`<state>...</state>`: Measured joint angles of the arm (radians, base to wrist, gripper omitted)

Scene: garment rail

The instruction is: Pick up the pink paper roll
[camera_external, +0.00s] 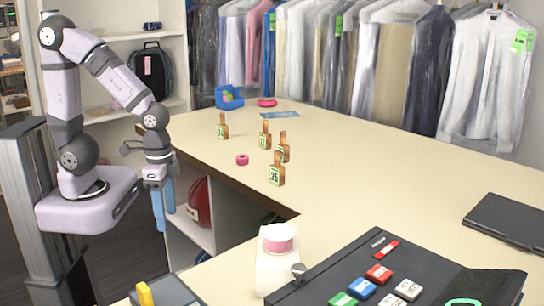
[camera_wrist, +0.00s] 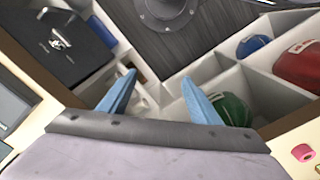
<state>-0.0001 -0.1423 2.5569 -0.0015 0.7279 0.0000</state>
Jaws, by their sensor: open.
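A pink roll (camera_external: 279,238) sits on a white holder (camera_external: 275,272) near the front of the counter. A smaller pink roll (camera_external: 242,160) with a hole stands alone on the counter beside the wooden tags; a small pink roll with a hole also shows at the lower right of the wrist view (camera_wrist: 301,152). I cannot tell for sure which is the paper roll. My gripper (camera_external: 163,215) hangs fingers down left of the counter edge, apart from both rolls. Its blue fingers (camera_wrist: 158,78) are spread and empty above the shelves.
Several upright wooden tags (camera_external: 277,170) stand near the small roll. A pink ring-like object (camera_external: 267,102) and a blue box (camera_external: 229,97) lie at the back. A black keypad panel (camera_external: 395,275) fills the front right. The middle right of the counter (camera_external: 390,170) is clear.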

